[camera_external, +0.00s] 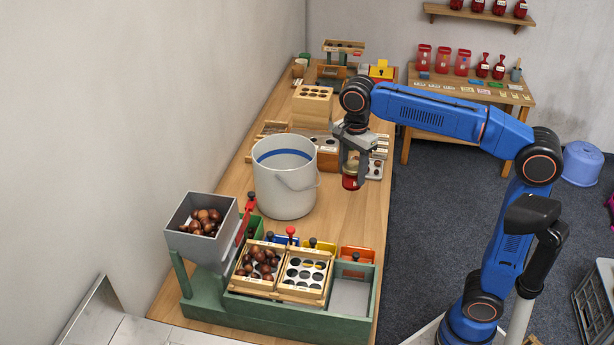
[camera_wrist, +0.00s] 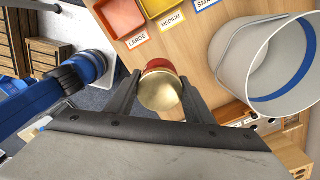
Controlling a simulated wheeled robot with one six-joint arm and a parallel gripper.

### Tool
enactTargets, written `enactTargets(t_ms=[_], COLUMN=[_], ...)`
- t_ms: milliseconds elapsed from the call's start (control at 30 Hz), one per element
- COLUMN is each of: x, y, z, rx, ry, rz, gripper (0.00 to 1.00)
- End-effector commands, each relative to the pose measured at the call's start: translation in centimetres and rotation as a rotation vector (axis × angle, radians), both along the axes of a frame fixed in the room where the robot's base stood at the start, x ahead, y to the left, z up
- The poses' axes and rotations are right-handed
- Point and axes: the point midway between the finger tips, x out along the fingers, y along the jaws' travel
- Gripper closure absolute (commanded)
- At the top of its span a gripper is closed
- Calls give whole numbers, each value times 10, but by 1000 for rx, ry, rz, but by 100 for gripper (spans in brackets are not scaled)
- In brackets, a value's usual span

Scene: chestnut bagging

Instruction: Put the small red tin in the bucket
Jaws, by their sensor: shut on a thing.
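The small red tin (camera_wrist: 158,88), with a gold-coloured end, is held between the two fingers of my gripper (camera_wrist: 160,100) in the wrist view. In the external view my gripper (camera_external: 353,172) hangs above the bench, just right of the bucket, and the red of the tin (camera_external: 350,183) shows at its lower end. The bucket (camera_external: 286,190) is light grey with a wire handle and a blue band inside. It stands upright on the bench. In the wrist view the bucket (camera_wrist: 235,70) is to the right of the tin, apart from it. The bucket's floor is hidden in the external view.
In front of the bucket stands a green sorting station (camera_external: 290,311) with a grey hopper (camera_external: 190,240) of chestnuts and wooden trays. A wooden block with holes (camera_external: 312,108) stands behind the bucket. A wall is on the left. Bare bench (camera_external: 352,220) lies right of the bucket.

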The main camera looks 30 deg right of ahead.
Motion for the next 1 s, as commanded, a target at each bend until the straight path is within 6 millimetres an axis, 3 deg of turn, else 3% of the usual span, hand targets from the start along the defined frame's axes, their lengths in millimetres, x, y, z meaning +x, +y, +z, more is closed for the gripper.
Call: enactTargets(t_ms=[33,467,1000], x=[1,93,213], y=[1,34,62], z=[14,24,20], rx=[3,0,0], ry=[-4,1,1], rz=[0,52,127], gripper=[79,79,79])
